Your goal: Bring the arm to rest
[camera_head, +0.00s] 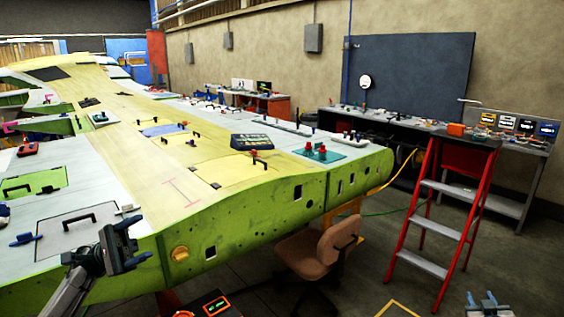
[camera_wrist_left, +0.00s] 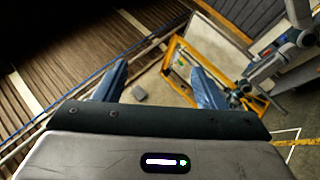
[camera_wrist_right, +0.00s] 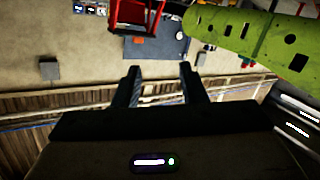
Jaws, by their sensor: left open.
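My left gripper (camera_head: 128,244) is in front of the near left part of the green and yellow wing (camera_head: 205,192), close to its edge; I cannot tell whether it touches. In the left wrist view, its two blue-grey fingers (camera_wrist_left: 160,68) are spread with nothing between them. My right gripper (camera_head: 487,299) shows at the bottom right of the head view, apart from the wing and over the floor. In the right wrist view, its dark fingers (camera_wrist_right: 160,68) are spread and empty. The green wing edge (camera_wrist_right: 245,35) lies beyond it at upper right.
A brown chair (camera_head: 318,250) stands by the wing's near end. A red stepladder (camera_head: 442,215) stands to its right, before a long workbench (camera_head: 400,124). Tools and handles, including a dark case (camera_head: 252,141), lie on the wing. The floor between chair and ladder is mostly clear.

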